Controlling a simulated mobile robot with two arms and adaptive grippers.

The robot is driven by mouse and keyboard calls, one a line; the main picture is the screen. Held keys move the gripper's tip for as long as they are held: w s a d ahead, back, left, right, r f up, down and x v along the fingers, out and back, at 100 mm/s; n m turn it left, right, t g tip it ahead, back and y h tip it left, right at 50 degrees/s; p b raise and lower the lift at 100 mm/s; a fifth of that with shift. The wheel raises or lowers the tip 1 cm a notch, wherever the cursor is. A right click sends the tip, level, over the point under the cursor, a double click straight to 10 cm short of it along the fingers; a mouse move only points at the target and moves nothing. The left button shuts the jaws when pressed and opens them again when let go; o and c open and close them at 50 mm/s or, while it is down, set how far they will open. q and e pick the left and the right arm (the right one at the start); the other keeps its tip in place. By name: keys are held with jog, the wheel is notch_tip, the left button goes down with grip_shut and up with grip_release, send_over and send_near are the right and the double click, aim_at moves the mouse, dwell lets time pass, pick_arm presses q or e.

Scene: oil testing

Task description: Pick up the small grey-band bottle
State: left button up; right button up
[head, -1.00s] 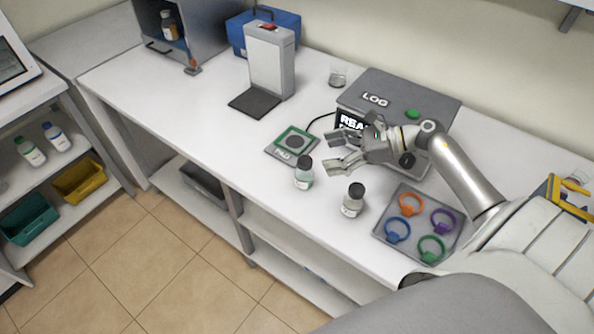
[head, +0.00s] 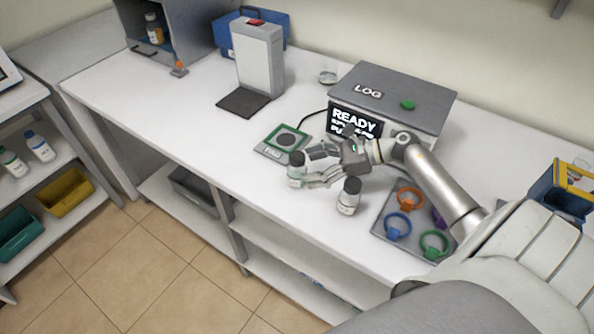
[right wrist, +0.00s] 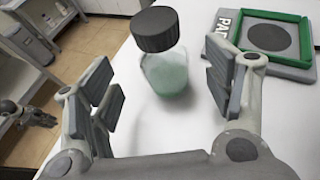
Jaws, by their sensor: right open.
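A small bottle with a dark cap and pale green contents (head: 296,172) stands upright on the white table. My right gripper (head: 312,168) is open at its right side, with the fingertips reaching around it. In the right wrist view this bottle (right wrist: 168,72) stands between and slightly beyond the two open fingers, with clear gaps on both sides. A second dark-capped bottle with a pale label (head: 348,198) stands just below the gripper. I cannot make out a grey band on either. A grey jointed part at the left edge of the right wrist view may be my left gripper (right wrist: 25,114).
A green-framed pad (head: 285,141) lies just behind the bottle. A LOG box (head: 390,95) with a READY screen stands behind my right arm. A tray (head: 384,222) of coloured rings lies right of the second bottle. The table's front edge is close.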

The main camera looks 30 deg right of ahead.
aim_at(306, 167)
jog(key=p+x, duration=0.2)
jog(key=x, duration=0.2)
jog(key=shift+w, duration=0.2)
jog(key=shift+w+a+f, duration=0.2)
jog(key=shift+a+f, duration=0.05)
jog(key=c, duration=1.1)
jog(key=shift+r, duration=0.1)
